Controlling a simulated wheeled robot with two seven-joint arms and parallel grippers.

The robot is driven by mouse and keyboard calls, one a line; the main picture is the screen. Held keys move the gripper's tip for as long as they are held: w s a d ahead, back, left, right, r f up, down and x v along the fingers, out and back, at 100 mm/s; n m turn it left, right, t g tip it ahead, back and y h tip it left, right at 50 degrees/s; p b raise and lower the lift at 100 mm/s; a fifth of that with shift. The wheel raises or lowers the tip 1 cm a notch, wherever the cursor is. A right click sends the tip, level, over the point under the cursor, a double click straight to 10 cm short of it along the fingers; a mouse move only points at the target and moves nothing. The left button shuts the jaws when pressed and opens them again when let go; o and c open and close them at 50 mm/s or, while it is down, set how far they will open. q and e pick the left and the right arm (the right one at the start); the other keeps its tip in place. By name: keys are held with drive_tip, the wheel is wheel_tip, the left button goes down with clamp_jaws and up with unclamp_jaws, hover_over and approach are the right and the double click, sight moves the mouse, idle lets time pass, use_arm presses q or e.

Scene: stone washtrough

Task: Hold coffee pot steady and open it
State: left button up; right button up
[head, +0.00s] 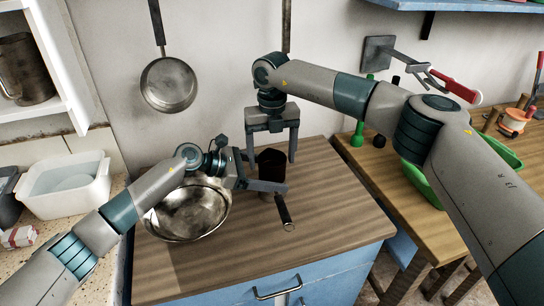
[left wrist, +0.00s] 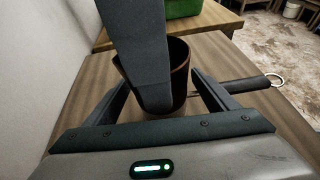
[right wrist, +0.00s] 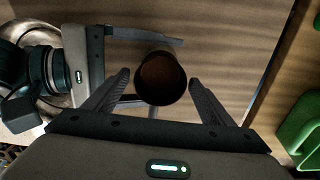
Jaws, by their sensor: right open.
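A dark brown coffee pot (head: 271,180) stands upright on the wooden counter, with a long dark handle (head: 285,212) ending in a ring towards the front. Its round top shows a dark interior in the right wrist view (right wrist: 160,80); I see no lid. My left gripper (head: 267,172) is open, coming from the left with its fingers on either side of the pot. My right gripper (head: 272,160) is open and points down from above, its fingers either side of the pot's top. One right finger hides part of the pot in the left wrist view (left wrist: 180,75). I cannot tell whether any finger touches it.
A metal bowl (head: 190,222) sits on the counter (head: 335,210) under my left forearm. A pan (head: 169,84) hangs on the wall. A white tub (head: 65,196) stands at left. A green tray (head: 424,186) is on the right-hand table. The counter right of the pot is clear.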

use_arm(q)
drive_tip(key=shift+r, duration=0.1)
drive_tip(key=b+v, duration=0.3)
drive_tip(key=v, duration=1.3)
drive_tip(key=shift+a+b, duration=0.2)
drive_tip(key=shift+b, duration=0.1)
use_arm(e)
wheel_tip(320, 180, down, 4)
drive_tip(key=shift+r, duration=0.2)
use_arm(q)
drive_tip(key=shift+s+a+r, duration=0.1)
drive_tip(key=shift+s+a, duration=0.05)
drive_tip(key=shift+a, duration=0.3)
use_arm(e)
drive_tip(key=shift+f, duration=0.1)
